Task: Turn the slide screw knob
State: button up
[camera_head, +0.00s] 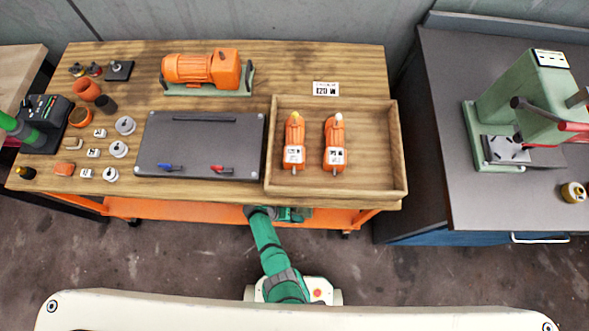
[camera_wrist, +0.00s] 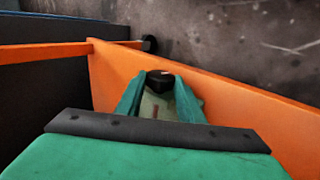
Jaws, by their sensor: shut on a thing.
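In the wrist view, a small dark, round-topped knob (camera_wrist: 160,78) sits between the tips of my gripper (camera_wrist: 159,90). The two green fingers are shut on the knob from either side. A pale greenish part (camera_wrist: 154,106) shows between the fingers just below the knob. An orange panel (camera_wrist: 238,108) of the cart runs behind and to the right. In the head view, my gripper is low at the front of the workbench, below the wooden top's edge and largely hidden. The knob cannot be made out there.
The wooden bench top (camera_head: 290,55) holds an orange motor (camera_head: 200,69), a dark plate (camera_head: 155,140) and a wooden tray (camera_head: 385,180) with two orange tools. An orange lower shelf (camera_head: 170,209) runs beneath. A grey bench (camera_head: 450,100) with a green press stands right.

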jog(key=o, duration=1.1)
jog(key=shift+c, duration=0.2)
jog(key=shift+y, duration=0.3)
